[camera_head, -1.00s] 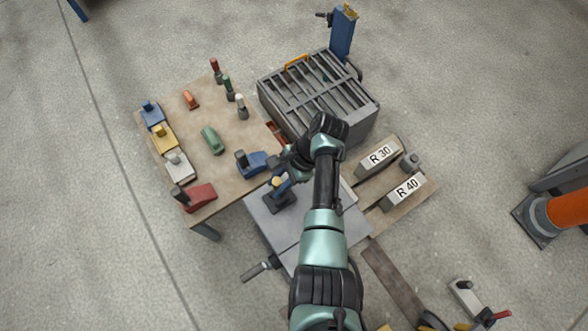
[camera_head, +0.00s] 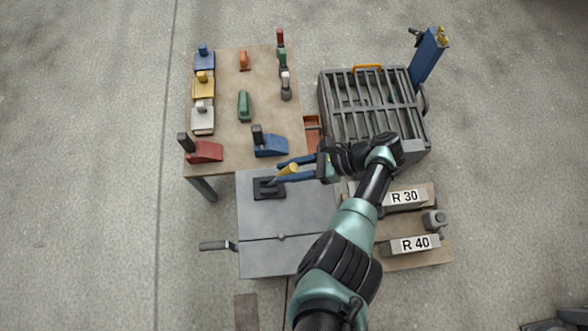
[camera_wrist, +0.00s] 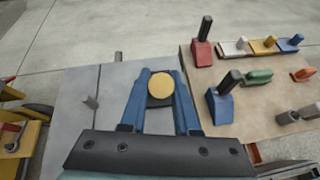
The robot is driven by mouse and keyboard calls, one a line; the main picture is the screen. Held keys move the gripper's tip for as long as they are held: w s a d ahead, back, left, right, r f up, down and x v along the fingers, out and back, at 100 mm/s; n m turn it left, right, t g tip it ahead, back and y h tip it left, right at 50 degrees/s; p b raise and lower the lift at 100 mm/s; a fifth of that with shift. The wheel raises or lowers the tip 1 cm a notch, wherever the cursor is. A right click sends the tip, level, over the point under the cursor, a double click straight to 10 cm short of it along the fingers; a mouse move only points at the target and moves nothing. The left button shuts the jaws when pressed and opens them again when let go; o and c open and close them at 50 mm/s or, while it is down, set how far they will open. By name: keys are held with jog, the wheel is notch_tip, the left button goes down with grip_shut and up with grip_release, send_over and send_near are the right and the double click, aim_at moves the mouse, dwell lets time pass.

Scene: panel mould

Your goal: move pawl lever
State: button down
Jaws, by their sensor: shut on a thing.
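The pawl lever has a yellow knob (camera_head: 289,170) on a thin stem, which leans up and right in the head view. Its dark base (camera_head: 268,188) stands on a grey plate (camera_head: 262,220). My gripper (camera_head: 290,168) reaches in from the right with blue fingers shut on the knob. In the wrist view the round knob (camera_wrist: 159,88) sits between the fingertips of my gripper (camera_wrist: 160,84). The dark base (camera_wrist: 158,102) shows partly behind it, and the stem is hidden there.
A wooden table (camera_head: 225,130) with coloured blocks and handles adjoins the plate; a blue block (camera_head: 270,146) stands close to my fingers. A grey slatted box (camera_head: 372,105) and the R 30 (camera_head: 405,197) and R 40 (camera_head: 415,244) blocks are to the right. Floor at left is clear.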

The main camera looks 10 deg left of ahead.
dwell(0.3)
jog(key=c, duration=0.6)
grip_release()
jog(key=shift+f, duration=0.1)
jog(key=shift+c, duration=0.2)
jog(key=shift+d, duration=0.1)
jog(key=b+v, duration=0.1)
jog(key=v, duration=1.2)
